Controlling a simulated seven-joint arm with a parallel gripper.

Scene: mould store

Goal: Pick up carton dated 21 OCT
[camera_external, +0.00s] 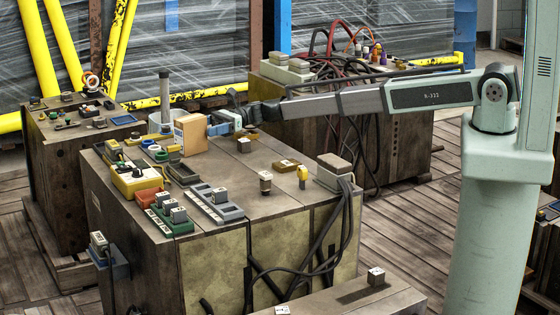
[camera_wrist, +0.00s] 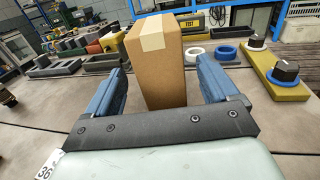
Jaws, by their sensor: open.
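A brown carton (camera_wrist: 155,65) with pale tape over its top stands upright in the wrist view, between the two blue fingers of my gripper (camera_wrist: 158,85). The fingers are open, with a gap showing on each side of the carton. In the external view a tan carton (camera_external: 190,134) stands near the far side of the large workbench (camera_external: 240,185), just left of my gripper (camera_external: 222,124). No date can be read on the carton in either view.
A yellow control box (camera_external: 136,180), an orange piece (camera_external: 150,195), a green tray (camera_external: 170,220) and a grey tray (camera_external: 216,206) lie on the bench's left side. A grey post (camera_external: 165,92) rises behind the carton. White (camera_wrist: 195,56) and blue (camera_wrist: 224,53) rings lie beyond it.

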